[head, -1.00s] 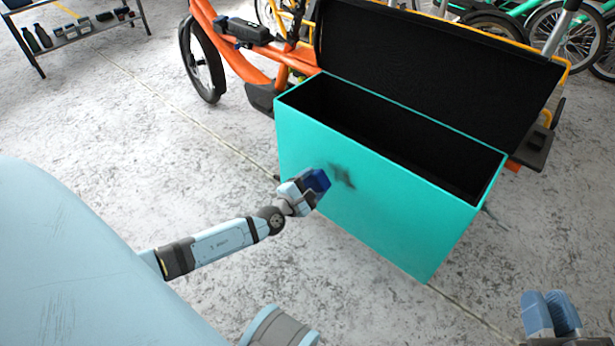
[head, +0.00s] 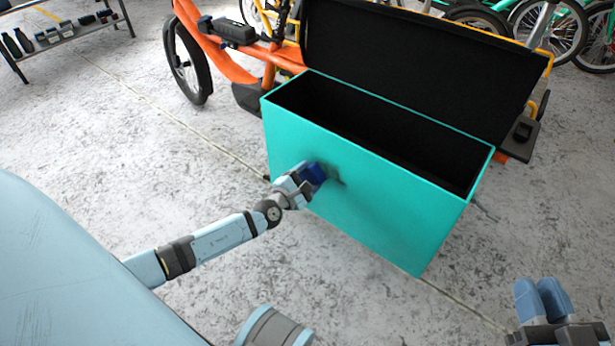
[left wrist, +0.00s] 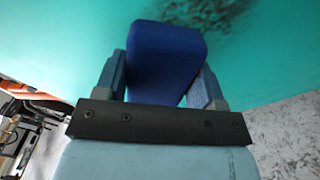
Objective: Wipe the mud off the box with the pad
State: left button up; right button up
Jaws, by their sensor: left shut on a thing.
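The teal box (head: 385,205) of the cargo bike stands with its dark lid raised, its interior black and looking empty. A dark mud smear (head: 335,178) is on its near side wall; it also shows at the top of the left wrist view (left wrist: 205,12). My left gripper (head: 306,180) is shut on the dark blue pad (left wrist: 165,58), which is at the box wall beside the smear, covering part of it in the head view. I cannot tell whether the pad touches the wall. My right gripper (head: 545,302) is at the lower right, empty, away from the box, its two blue fingers close together.
The orange bike frame (head: 225,62) and its front wheel (head: 188,60) are left of the box. A low rack (head: 65,35) with bottles and small items stands at far left. Other bikes (head: 555,30) are behind. The concrete floor in front is clear.

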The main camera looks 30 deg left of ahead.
aim_at(345, 181)
pick_arm(q)
jog(key=shift+w, duration=0.9)
jog(key=shift+d, duration=0.1)
jog(key=shift+s+d+r+p, duration=0.1)
jog(key=shift+d+p, duration=0.25)
jog(key=shift+d, duration=0.45)
jog(key=shift+s+d+p, duration=0.1)
jog(key=shift+d+p, duration=0.25)
jog(key=shift+d, duration=0.6)
jog(key=shift+s+d+p, duration=0.1)
jog(key=shift+d+p, duration=0.85)
jog(key=shift+d, duration=1.75)
jog(key=shift+s+d, duration=0.1)
jog(key=shift+d, duration=0.7)
